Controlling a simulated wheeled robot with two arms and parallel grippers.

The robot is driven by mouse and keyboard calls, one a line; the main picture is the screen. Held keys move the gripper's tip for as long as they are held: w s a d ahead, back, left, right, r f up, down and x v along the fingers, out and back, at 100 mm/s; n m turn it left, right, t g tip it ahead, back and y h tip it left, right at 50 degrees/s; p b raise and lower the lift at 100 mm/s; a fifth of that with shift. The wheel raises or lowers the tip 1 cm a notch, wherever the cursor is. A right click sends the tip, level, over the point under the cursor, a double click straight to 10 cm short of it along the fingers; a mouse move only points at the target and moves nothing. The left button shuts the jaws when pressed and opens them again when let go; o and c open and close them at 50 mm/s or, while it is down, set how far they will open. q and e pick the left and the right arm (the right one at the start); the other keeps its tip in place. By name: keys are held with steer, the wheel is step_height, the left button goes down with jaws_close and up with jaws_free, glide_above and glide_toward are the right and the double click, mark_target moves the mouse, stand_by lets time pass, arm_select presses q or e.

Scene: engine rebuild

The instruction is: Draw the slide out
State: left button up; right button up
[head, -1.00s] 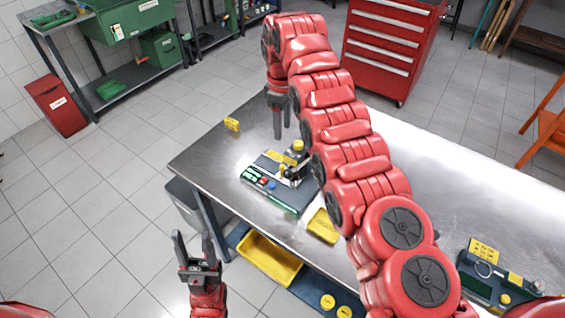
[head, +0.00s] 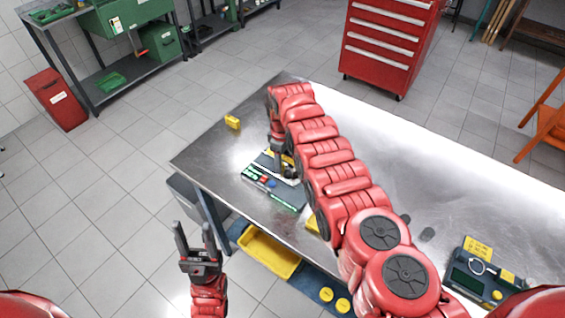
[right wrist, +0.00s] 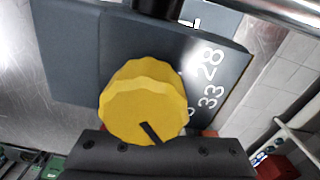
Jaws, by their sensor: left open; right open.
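The device (head: 262,178) sits on the left part of the metal table, a dark base with green strips and red and blue buttons. My right arm hides much of it. In the right wrist view a yellow knob (right wrist: 143,103) with a black mark stands in front of a dark grey block (right wrist: 85,55) with white numbers such as 28 and 33. I cannot tell which part is the slide. My right gripper (head: 279,158) is open, pointing down over the device; contact with the knob is unclear. My left gripper (head: 194,232) is open and empty, off the table's front left.
The metal table (head: 345,115) has a small yellow block (head: 232,122) at its left edge. Another device (head: 481,272) lies at the right. A yellow bin (head: 268,252) is on the lower shelf. A red tool cabinet (head: 388,45) stands behind.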

steer(key=shift+f, duration=0.15)
jaws_close()
stand_by(1.4)
